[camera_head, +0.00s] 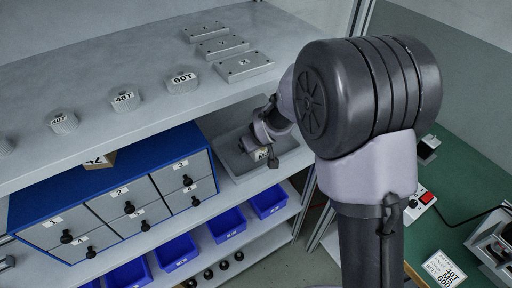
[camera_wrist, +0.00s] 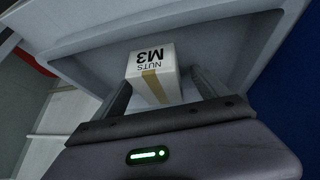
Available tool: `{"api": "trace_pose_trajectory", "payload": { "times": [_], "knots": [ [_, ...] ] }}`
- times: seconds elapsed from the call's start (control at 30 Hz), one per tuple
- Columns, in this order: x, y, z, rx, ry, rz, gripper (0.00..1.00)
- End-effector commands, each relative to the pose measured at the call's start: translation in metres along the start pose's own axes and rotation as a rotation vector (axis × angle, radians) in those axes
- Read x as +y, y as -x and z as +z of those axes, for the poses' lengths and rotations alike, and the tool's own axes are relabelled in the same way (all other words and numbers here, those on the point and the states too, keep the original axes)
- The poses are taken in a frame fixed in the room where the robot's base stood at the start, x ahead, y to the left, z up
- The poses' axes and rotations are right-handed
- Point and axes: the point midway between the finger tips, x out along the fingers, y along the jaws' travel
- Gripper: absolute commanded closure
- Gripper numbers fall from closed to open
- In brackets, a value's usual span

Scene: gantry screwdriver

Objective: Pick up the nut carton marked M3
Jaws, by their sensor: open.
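The nut carton (camera_wrist: 152,66) is a small white box with a tan tape stripe, and its "NUTS M3" print appears upside down in the wrist view. It stands in a grey tray (camera_wrist: 85,70). My gripper (camera_wrist: 160,88) is open, with one finger on each side of the carton's near part. I cannot tell whether either finger touches it. In the head view, my gripper (camera_head: 268,148) is low over the tray (camera_head: 237,160) on the middle shelf, and the carton (camera_head: 260,154) is mostly hidden by it.
A blue cabinet (camera_head: 62,196) with numbered drawers stands left of the tray. Another carton (camera_head: 98,160) sits on it, partly hidden by the upper shelf (camera_head: 120,75). That shelf overhangs and holds marked knobs and plates. Blue bins (camera_head: 228,224) line the shelf below.

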Motion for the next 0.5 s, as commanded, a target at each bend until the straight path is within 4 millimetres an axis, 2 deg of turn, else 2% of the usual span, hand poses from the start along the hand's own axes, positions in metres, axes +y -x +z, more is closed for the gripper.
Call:
{"api": "trace_pose_trajectory", "payload": {
  "times": [0.2,0.27,0.5],
  "knots": [
    [0.0005,-0.002,-0.0007,0.001,0.0,0.001,0.15],
    [0.0005,-0.0019,-0.0007,0.001,-0.001,0.001,0.25],
    [0.0005,-0.0018,-0.0005,0.001,-0.001,0.001,0.72]
  ]
}}
